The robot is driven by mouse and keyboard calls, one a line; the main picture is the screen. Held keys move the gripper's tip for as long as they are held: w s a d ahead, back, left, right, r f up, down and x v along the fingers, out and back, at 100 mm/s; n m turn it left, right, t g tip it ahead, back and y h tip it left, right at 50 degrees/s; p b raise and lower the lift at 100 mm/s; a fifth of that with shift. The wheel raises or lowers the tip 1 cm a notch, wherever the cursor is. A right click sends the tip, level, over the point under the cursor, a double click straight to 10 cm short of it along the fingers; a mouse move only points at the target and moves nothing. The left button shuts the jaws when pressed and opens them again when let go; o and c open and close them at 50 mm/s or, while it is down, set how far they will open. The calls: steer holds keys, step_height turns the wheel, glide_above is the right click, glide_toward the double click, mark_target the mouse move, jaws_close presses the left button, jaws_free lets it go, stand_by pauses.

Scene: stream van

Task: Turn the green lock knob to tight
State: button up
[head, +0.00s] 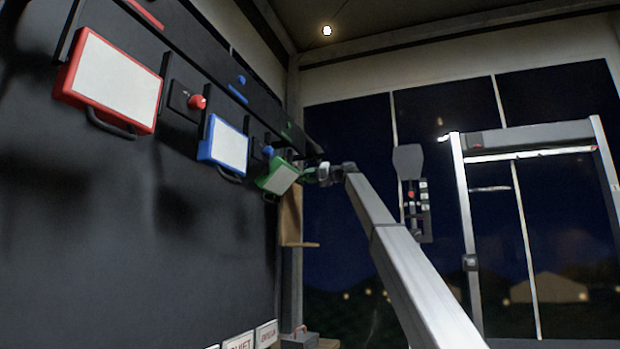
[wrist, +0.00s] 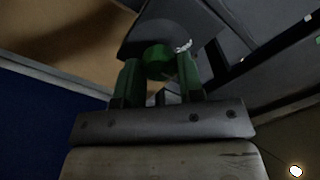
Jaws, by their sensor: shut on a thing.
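The green lock knob (wrist: 158,61) sits between the two green-looking fingers of my gripper (wrist: 158,68) in the wrist view. My gripper is shut on it. A dark plate lies behind the knob, with a small pale mark (wrist: 184,46) to its upper right. In the head view my gripper (head: 316,173) is at the far end of the black wall, just right of the green-framed panel (head: 279,178). That panel hangs tilted. The knob is hard to make out there behind my gripper, and its turn position cannot be read.
A red-framed panel (head: 112,80) with a red knob (head: 197,102) and a blue-framed panel (head: 224,146) with a blue knob (head: 268,151) line the wall nearer me. A wooden bracket (head: 291,222) is below my gripper. Dark windows and a metal frame (head: 465,215) stand right.

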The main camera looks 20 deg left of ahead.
steer(key=m, duration=0.4)
steer(key=shift+w+f+m, duration=0.1)
steer(key=shift+f+m, duration=0.05)
steer(key=shift+m, duration=2.35)
steer(key=o, duration=0.9)
steer(key=d, duration=0.7)
steer(key=s+d, duration=0.1)
steer(key=d, duration=0.3)
steer(key=shift+a, duration=0.1)
